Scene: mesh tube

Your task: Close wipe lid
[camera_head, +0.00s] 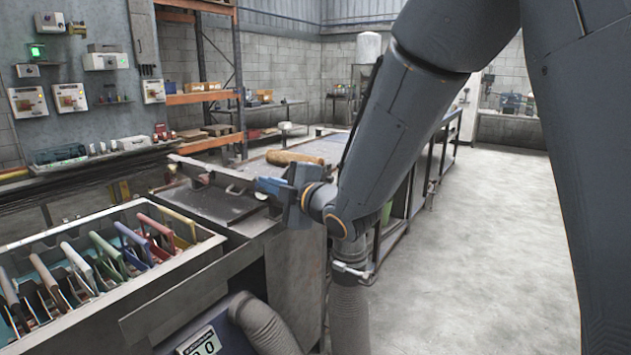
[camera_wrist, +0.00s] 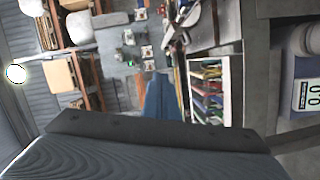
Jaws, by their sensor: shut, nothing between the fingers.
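No wipe container or wipe lid can be made out for certain in either view. My gripper (camera_head: 268,187) has blue fingers and is shut with nothing held. In the head view it is in the air in front of the dark workbench, at the end of my grey arm. In the wrist view the shut blue fingers (camera_wrist: 160,95) stand in the middle, pointing towards the wall panel and the tool rack. My arm hides part of the benches and floor behind it.
An open rack (camera_head: 205,240) of several coloured-handled tools stands at the lower left. A wooden roller-like piece (camera_head: 295,158) lies on the bench behind my gripper. A wall panel (camera_head: 90,75) with switch boxes is at left. The floor (camera_head: 485,250) at right is clear.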

